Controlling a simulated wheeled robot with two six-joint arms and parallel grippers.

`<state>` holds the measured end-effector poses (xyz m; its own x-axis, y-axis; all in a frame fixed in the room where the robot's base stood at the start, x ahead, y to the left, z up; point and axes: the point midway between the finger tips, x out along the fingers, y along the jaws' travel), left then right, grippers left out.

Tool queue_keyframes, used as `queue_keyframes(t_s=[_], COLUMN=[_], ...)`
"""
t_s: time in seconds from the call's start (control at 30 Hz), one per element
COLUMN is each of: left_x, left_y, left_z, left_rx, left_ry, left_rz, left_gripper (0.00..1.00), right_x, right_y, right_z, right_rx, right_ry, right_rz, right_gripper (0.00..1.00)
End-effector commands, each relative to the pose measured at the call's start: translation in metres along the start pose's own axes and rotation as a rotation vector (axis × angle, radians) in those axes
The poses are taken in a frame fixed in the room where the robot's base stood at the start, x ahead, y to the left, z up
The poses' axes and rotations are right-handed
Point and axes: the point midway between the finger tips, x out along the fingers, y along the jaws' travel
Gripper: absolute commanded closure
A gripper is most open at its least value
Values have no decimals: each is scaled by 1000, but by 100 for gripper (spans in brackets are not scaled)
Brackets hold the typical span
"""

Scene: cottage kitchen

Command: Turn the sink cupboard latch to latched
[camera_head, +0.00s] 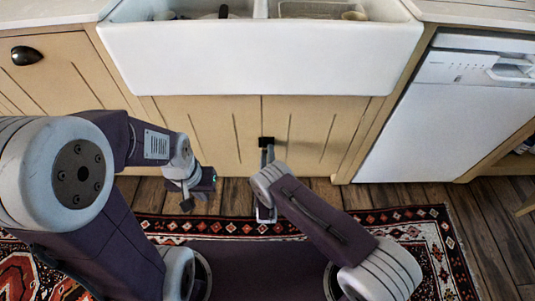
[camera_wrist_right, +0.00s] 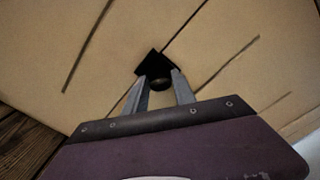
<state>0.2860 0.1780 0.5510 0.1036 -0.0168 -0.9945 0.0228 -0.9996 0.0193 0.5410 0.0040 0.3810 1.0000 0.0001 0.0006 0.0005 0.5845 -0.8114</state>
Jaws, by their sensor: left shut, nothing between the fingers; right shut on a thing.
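The sink cupboard (camera_head: 210,124) has two beige plank doors under the white sink, both closed. The latch (camera_head: 266,141) is a small black piece at the seam between the doors, near their upper middle. In the right wrist view the latch (camera_wrist_right: 155,64) shows as a black square plate with a rounded knob. My right gripper (camera_head: 267,152) is at the latch, its fingers shut on the knob; the fingers (camera_wrist_right: 163,84) hide part of it. I cannot tell the latch's exact turn. My left gripper (camera_head: 187,203) is shut and empty, above the rug left of the latch.
The white sink (camera_head: 260,58) juts out above the doors. A white dishwasher (camera_head: 445,120) stands to the right. A drawer with a black cup handle (camera_head: 26,55) is at the left. A patterned rug (camera_head: 425,225) lies on the wooden floor.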

Motion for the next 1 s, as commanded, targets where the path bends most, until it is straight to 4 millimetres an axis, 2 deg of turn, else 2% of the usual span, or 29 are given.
queue_keyframes(t_s=[0.5,1.0], left_x=[6,8], left_y=[0,0], left_z=[1,1], left_rx=[0,0], left_ry=[0,0], left_rz=[0,0], left_gripper=[100,100], right_x=[0,0], right_y=[3,3], right_z=[-1,-2], right_rx=[-440,-630], right_ry=[1,1], right_rz=[2,2], right_gripper=[100,100])
